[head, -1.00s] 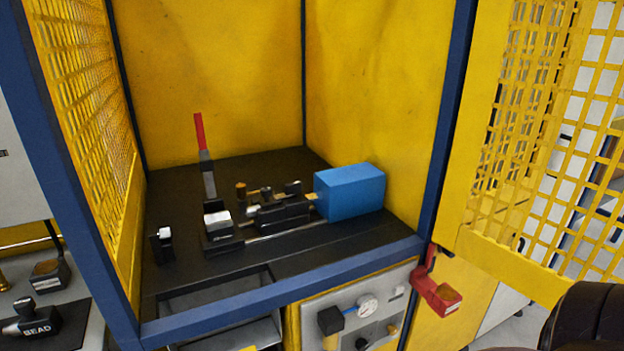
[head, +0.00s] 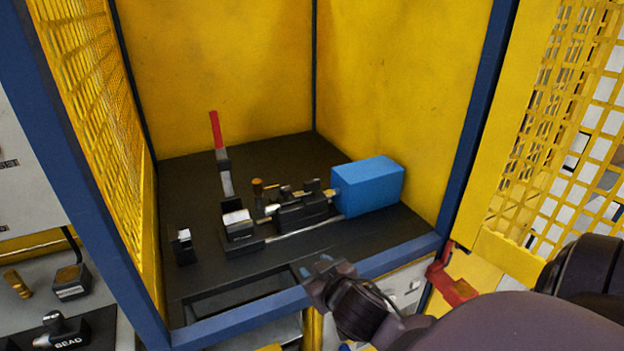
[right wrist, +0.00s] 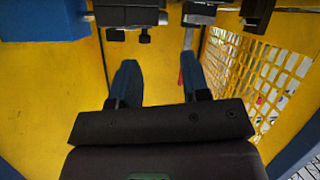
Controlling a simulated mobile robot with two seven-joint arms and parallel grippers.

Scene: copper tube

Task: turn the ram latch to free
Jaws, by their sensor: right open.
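The press sits in the yellow cabinet, with a blue ram housing (head: 367,186) at its right end. A small post with a brown knob (head: 257,185) stands beside the black ram block (head: 302,212); I cannot tell for sure whether it is the ram latch. My right gripper (head: 325,275) is over the cabinet's front edge, in front of and apart from the press. In the right wrist view its two blue-grey fingers (right wrist: 158,78) are apart with nothing between them. The blue housing (right wrist: 42,20) shows there at upper left. My left gripper is out of view.
A lever with a red handle (head: 215,130) stands upright behind the press. A blue frame rail (head: 235,318) crosses the cabinet front. The mesh door (head: 575,130) is open at right, and a red latch bracket (head: 455,288) sits on the right post.

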